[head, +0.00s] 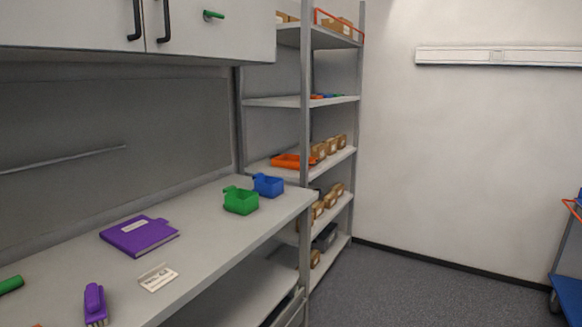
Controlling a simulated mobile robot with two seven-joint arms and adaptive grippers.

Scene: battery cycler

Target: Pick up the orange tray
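An orange tray (287,161) sits on a middle shelf of the metal rack, beyond the end of the workbench. A shelf post stands just to its right and crosses in front of that end. Small cardboard boxes (320,151) stand on the same shelf to the right of the tray. Neither of my grippers shows in the head view.
The workbench (215,215) runs along the left and holds a green bin (241,201), a blue bin (268,185), a purple binder (139,236) and a purple brush (95,304). Cabinets hang above. The floor (410,290) at right is clear; a blue cart (568,290) stands at the right edge.

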